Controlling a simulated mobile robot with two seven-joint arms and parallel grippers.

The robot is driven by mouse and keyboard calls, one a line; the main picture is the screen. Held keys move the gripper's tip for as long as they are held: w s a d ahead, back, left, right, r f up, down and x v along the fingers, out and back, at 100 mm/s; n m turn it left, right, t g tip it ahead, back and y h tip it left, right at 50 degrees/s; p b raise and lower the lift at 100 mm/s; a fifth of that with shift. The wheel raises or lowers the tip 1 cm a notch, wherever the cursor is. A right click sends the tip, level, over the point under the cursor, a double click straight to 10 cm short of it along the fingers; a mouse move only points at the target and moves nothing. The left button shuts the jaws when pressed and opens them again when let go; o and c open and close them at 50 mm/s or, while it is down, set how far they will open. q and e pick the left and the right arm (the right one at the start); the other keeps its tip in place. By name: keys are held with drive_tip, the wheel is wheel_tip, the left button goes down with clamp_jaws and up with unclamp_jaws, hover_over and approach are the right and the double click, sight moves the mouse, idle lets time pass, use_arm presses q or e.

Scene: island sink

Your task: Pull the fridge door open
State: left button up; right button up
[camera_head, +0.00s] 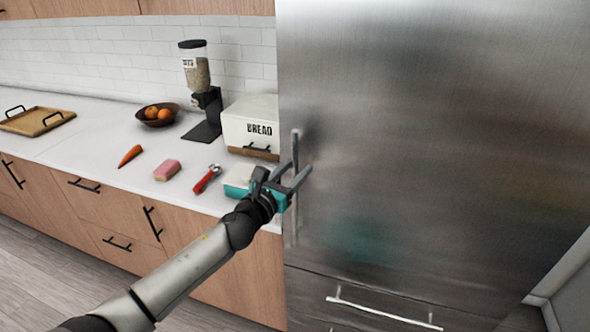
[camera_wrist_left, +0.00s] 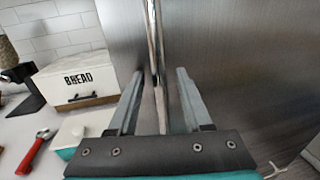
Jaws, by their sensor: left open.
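The fridge door (camera_head: 420,130) is a large brushed-steel panel on the right of the head view, and it looks closed. Its tall vertical handle (camera_head: 296,150) runs along the door's left edge. My left gripper (camera_head: 300,174) is open at the handle's middle height. In the left wrist view the handle (camera_wrist_left: 155,60) stands upright between the two open fingers (camera_wrist_left: 157,98); the fingers look apart from it, one on each side. My right gripper is not in view.
A bread box (camera_head: 250,124), a butter dish (camera_head: 238,178), a red-handled tool (camera_head: 207,179), a pink sponge (camera_head: 167,170) and a carrot (camera_head: 130,155) lie on the counter left of the fridge. A drawer handle (camera_head: 382,313) sits below the door.

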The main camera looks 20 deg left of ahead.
use_arm(q)
clamp_jaws()
idle(0.4)
idle(1.1)
